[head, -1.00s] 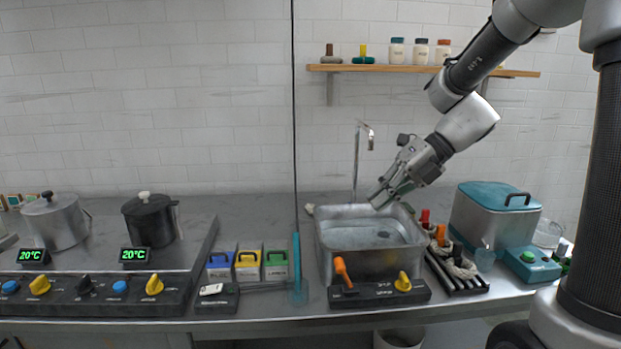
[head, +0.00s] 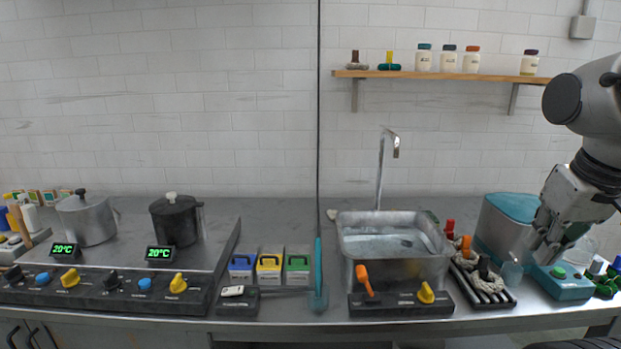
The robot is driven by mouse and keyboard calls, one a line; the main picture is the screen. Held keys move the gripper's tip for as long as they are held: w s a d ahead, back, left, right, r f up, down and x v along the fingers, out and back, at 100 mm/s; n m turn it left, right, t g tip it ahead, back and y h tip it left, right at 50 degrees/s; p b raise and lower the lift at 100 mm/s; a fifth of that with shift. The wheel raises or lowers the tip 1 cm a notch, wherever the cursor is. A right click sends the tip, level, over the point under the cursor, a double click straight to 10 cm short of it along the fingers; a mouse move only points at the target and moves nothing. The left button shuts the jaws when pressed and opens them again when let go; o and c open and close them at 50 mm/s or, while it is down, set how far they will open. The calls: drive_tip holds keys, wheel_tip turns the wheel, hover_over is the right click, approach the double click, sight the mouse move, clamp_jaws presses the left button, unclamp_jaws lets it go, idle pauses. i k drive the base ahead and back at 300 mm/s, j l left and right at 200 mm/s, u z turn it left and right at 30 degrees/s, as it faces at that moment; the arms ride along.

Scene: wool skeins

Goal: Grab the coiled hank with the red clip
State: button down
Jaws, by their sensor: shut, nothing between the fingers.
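The red clip (head: 450,226) stands at the back end of a dark slatted rack (head: 493,298), right of the sink. The hank under it is mostly hidden, so I cannot make out its coil. In front of it on the rack are an orange clip (head: 466,246) and a black clip (head: 483,267) with pale coiled wool (head: 489,275). My gripper (head: 541,257) is shut and empty. In the picture it is right of the rack, in front of the teal-lidded box, apart from the red clip.
The metal sink basin (head: 395,268) is left of the rack, with a tall faucet (head: 382,165) behind. A wall shelf (head: 440,76) holds jars and two clipped hanks.

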sight(448, 233)
drive_tip(key=i+l, duration=0.25)
drive_tip(key=l, duration=0.15)
drive_tip(key=i+l, duration=0.2)
drive_tip(key=l, duration=0.25)
drive_tip(key=i+l, duration=0.25)
drive_tip(key=l, duration=0.15)
